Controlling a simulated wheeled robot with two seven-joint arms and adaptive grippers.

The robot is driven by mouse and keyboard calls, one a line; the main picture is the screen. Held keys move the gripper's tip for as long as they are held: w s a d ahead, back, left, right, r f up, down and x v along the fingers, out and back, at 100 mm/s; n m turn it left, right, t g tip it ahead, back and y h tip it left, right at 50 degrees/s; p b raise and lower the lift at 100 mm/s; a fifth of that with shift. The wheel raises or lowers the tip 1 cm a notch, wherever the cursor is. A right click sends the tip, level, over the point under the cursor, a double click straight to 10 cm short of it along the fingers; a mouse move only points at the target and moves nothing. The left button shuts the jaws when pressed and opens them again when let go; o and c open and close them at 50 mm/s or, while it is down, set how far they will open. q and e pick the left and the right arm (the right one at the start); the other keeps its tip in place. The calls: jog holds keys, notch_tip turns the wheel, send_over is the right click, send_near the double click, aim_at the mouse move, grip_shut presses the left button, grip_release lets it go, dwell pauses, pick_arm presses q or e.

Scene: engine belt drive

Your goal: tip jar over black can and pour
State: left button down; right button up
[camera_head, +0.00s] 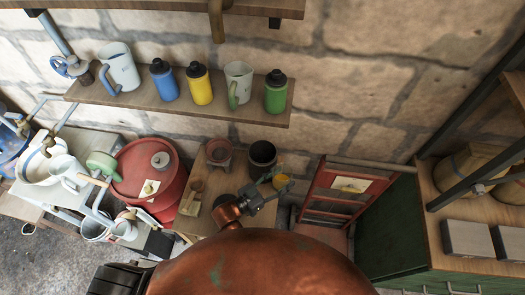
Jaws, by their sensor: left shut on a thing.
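The black can (262,158) stands upright and open at the top, near the back of the small wooden table, below the shelf. My left gripper (272,188) is in front of the can and a little to its right. It is shut on a small yellow thing (283,183), which looks like the jar and is partly hidden by the fingers. The jar is beside the can, to its lower right in the picture, and not over its mouth. Its exact tilt and contents are too small to tell. My right gripper is not in view.
A reddish pot (219,152) stands left of the can. A red drum (150,178) is further left. A wall shelf (180,106) with mugs and bottles hangs above. A red slatted rack (340,190) and green cabinet (388,230) stand to the right.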

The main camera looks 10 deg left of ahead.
aim_at(279, 166)
pick_arm(q)
jog(key=shift+w+a+r+n+p, duration=0.1)
jog(key=shift+w+r+n+p, duration=0.1)
jog(key=shift+r+n, duration=0.25)
jog(key=shift+w+a+r+n+p, duration=0.15)
jog(key=shift+r+n, duration=0.1)
jog(key=shift+r, duration=0.3)
jog(key=shift+n, duration=0.9)
jog(key=r+p, duration=0.2)
jog(key=r, duration=0.1)
jog(key=r+p, duration=0.1)
jog(key=r, duration=0.1)
jog(key=shift+w+a+r+p, duration=0.15)
jog(key=shift+a+r+p, duration=0.1)
jog(key=shift+a+p, duration=0.1)
jog(key=shift+w+a+r, duration=0.1)
jog(key=shift+w, duration=0.05)
jog(key=shift+w+a+f+n+b, duration=0.1)
jog(key=shift+f+n+b, duration=0.1)
jog(key=shift+n+b, duration=0.25)
jog(key=r+n, duration=0.1)
jog(key=n, duration=0.1)
jog(key=w+a+r+n, duration=0.1)
jog(key=n, duration=0.1)
jog(key=shift+w+a+r, duration=0.15)
jog(key=shift+r, duration=0.15)
jog(key=shift+w, duration=0.1)
jog(key=shift+f+n+b, duration=0.25)
jog(key=shift+n+b, duration=0.05)
jog(key=shift+n, duration=0.65)
